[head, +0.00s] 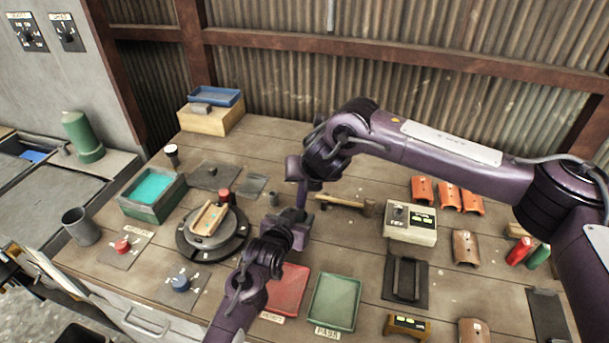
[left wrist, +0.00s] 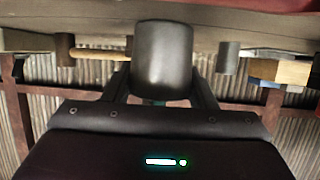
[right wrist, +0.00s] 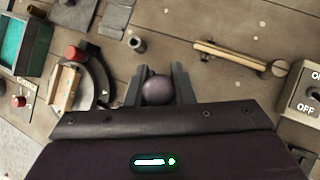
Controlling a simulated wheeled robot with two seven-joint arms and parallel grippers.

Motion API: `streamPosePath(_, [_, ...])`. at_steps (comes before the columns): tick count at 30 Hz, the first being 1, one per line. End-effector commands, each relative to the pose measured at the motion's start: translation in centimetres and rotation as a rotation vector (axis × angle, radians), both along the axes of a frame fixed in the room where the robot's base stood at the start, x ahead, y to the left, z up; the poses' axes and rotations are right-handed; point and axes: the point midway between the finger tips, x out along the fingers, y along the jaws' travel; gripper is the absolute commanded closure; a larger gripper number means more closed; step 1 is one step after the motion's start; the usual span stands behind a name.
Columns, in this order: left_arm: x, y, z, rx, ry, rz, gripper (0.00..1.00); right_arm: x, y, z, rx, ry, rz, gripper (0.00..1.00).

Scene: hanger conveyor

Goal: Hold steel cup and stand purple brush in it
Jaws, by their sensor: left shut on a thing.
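My left gripper (head: 297,213) is shut on the steel cup (left wrist: 162,62), a dark grey rounded cylinder between its fingers in the left wrist view. In the head view the cup is mostly hidden by the grippers. My right gripper (head: 297,172) is just above the left one, pointing down. In the right wrist view its fingers close around a purple rounded knob, the end of the purple brush (right wrist: 157,90). In the head view a purple shaft runs down from the right gripper towards the left one. I cannot tell whether the brush's lower end is inside the cup.
A turntable (head: 190,245) with a wooden piece stands left of the grippers. A hammer (head: 345,202) and a switch box (head: 410,225) lie to the right. Red (head: 287,290) and green (head: 335,302) trays are in front. A small grey cylinder (head: 272,199) stands close by.

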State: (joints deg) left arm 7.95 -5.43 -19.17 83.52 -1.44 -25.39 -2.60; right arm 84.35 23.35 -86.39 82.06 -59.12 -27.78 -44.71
Motion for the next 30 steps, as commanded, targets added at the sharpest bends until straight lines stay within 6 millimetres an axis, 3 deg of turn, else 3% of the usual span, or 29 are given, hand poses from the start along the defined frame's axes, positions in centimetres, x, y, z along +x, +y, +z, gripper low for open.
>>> streamPosePath(1, [0.0, 0.0, 0.0, 0.000, 0.001, 0.000, 0.72, 0.0, 0.0, 0.0, 0.000, 0.000, 0.000, 0.73])
streamPosePath(6, [0.0, 0.0, 0.0, 0.000, 0.001, 0.000, 0.72, 0.0, 0.0, 0.0, 0.000, 0.000, 0.000, 0.53])
streamPosePath(17, [0.0, 0.0, 0.0, 0.000, 0.000, 0.000, 0.72, -0.4, -0.1, 0.6, 0.000, -0.001, 0.001, 0.53])
streamPosePath(30, [0.0, 0.0, 0.0, 0.000, 0.001, 0.000, 0.72, -5.2, -1.8, 7.4, 0.000, -0.004, 0.002, 0.53])
